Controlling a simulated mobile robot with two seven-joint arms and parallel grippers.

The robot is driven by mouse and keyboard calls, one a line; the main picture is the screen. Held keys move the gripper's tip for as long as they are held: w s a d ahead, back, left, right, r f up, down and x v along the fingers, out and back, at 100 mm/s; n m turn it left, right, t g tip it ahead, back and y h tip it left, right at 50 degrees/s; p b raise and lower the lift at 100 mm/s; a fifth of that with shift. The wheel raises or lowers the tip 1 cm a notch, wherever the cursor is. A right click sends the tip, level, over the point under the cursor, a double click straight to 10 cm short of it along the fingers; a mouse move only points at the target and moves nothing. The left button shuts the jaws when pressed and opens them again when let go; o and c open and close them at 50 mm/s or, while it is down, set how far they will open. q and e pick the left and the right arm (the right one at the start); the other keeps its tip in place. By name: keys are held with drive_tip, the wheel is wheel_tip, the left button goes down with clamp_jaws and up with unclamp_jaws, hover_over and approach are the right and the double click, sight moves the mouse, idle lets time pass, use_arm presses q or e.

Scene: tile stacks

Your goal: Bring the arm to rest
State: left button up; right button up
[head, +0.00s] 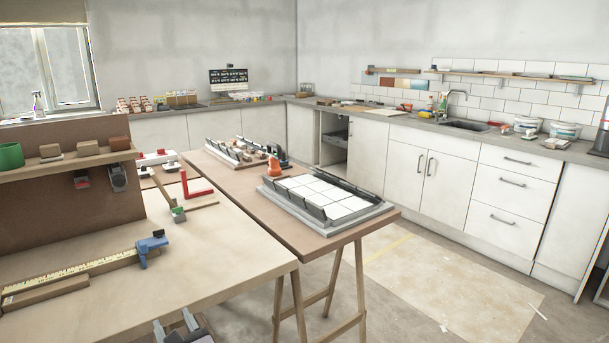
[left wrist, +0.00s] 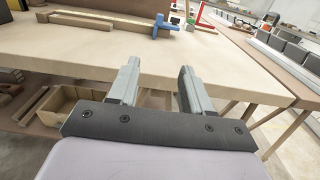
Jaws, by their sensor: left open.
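My left gripper (head: 178,325) shows at the bottom edge of the head view, below the front edge of the wooden workbench (head: 215,262). In the left wrist view the left gripper (left wrist: 160,78) has its two grey fingers apart with nothing between them. Its fingertips point at the bench's front edge, and I cannot tell the exact gap to it. Most of the left arm is out of the head view. My right gripper is in neither view.
A trestle table (head: 290,232) behind holds a rack of white tiles (head: 325,197). An open wooden box (left wrist: 75,104) stands under the bench.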

use_arm(q)
drive_tip(key=s+d+f+n+g+h, duration=0.25)
drive_tip(key=s+f+n+h, duration=0.55)
drive_tip(key=s+f, duration=0.55)
drive_tip(key=s+d+f+n+h, duration=0.1)
drive_tip(key=s+n+h, duration=0.1)
drive_tip(key=s+n, duration=0.4)
drive_tip(key=s+d+f+n+g+h+p, duration=0.1)
drive_tip(key=s+d+n+h, duration=0.1)
drive_tip(key=s+n, duration=0.5)
drive_tip(key=n+h, duration=0.1)
drive_tip(key=n, duration=0.4)
drive_tip(key=shift+s, duration=0.25)
drive_tip(key=shift+a+f, duration=0.1)
